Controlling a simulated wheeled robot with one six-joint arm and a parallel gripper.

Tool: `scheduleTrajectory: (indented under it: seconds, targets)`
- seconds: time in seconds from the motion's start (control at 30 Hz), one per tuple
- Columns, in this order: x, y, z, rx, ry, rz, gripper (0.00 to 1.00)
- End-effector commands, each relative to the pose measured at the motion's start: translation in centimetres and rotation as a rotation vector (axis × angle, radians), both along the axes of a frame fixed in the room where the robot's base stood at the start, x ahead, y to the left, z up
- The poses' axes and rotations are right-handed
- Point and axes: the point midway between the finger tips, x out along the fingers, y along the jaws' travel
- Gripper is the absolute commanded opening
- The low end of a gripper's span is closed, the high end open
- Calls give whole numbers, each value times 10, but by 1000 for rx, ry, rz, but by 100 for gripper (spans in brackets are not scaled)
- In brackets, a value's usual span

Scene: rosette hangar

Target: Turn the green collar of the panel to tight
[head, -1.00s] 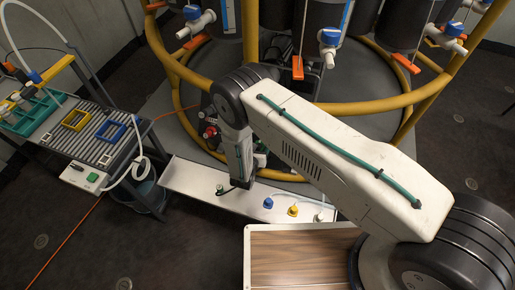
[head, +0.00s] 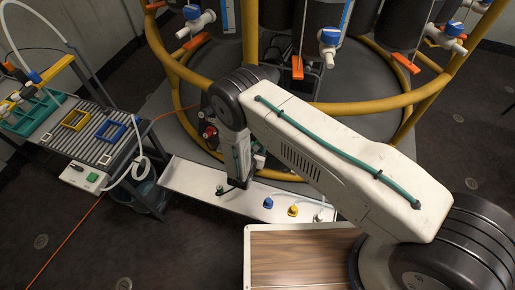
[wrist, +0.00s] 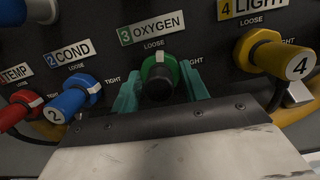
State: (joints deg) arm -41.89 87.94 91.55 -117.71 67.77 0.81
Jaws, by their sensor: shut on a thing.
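The green collar (wrist: 160,66) sits on the dark panel (wrist: 105,25) under the label 3 OXYGEN in the wrist view. Its white mark points up at LOOSE; TIGHT is printed to its upper right. A dark round plug end shows at the collar's centre. My gripper (wrist: 158,88) has its teal fingers on the left and right of the collar, shut on it. In the head view, my arm hides most of the panel and the collar.
A blue collar with connector 2 (wrist: 70,102) and a red one (wrist: 18,110) are left of the green collar. Yellow connector 4 (wrist: 285,58) is close on the right. A white tray (head: 185,180) holding small coloured caps lies below the rig.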

Motion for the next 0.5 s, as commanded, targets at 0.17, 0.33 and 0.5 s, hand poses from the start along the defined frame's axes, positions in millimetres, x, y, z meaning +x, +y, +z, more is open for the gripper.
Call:
scheduleTrajectory:
  seconds: [0.17, 0.33, 0.5]
  targets:
    - [0, 0, 0, 130, -48, -87, 22]
    - [0, 1, 0, 258, -95, -173, 22]
    - [0, 1, 1, 388, -142, -259, 22]
